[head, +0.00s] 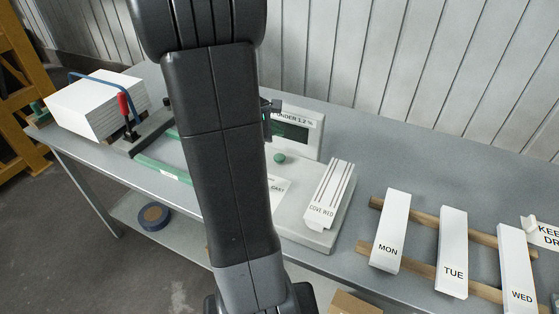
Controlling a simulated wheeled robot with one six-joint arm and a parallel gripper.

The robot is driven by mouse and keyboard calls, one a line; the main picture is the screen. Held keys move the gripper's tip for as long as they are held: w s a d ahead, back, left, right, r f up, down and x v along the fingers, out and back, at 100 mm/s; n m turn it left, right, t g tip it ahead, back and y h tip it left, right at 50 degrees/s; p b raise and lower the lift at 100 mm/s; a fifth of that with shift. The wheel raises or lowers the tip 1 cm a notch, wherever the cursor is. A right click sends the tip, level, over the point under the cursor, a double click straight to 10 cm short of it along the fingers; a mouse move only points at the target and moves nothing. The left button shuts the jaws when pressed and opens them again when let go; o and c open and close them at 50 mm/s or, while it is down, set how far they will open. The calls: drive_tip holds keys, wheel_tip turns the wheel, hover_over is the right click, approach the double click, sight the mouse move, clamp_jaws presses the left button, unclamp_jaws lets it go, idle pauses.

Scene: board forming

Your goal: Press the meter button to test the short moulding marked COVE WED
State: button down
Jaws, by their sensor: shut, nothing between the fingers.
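The short white moulding marked COVE WED (330,194) lies on the light grey bed of the meter (318,238), with grooves along its top. A round green button (280,158) sits on the meter, left of the moulding and below the display. The upright display panel (312,132) reads UNDER 1.2 % on its top strip. Its left part is hidden. My dark arm crosses the view in front of the meter's left side. A small dark part shows at the arm's right edge beside the display; I cannot tell what it is. My gripper's fingers are not visible.
White boards marked MON (391,232), TUE (453,253) and WED (516,272) lie across wooden rails at the right. A white stack (97,105) and a red-handled clamp (125,108) are at the left. Bare grey bench (400,160) lies behind the boards.

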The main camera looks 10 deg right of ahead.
sight(276, 158)
drive_tip(key=shift+f+b, duration=2.35)
drive_tip(key=shift+f, duration=0.75)
drive_tip(key=shift+f+b, duration=0.4)
drive_tip(key=shift+b, duration=0.15)
drive_tip(key=shift+f+b, duration=0.5)
drive_tip(key=shift+b, duration=0.05)
drive_tip(key=shift+r+p, duration=0.7)
drive_tip(key=shift+r, duration=0.25)
drive_tip(key=shift+r, duration=0.1)
drive_tip(key=shift+r+p, duration=2)
drive_tip(key=shift+r, duration=0.45)
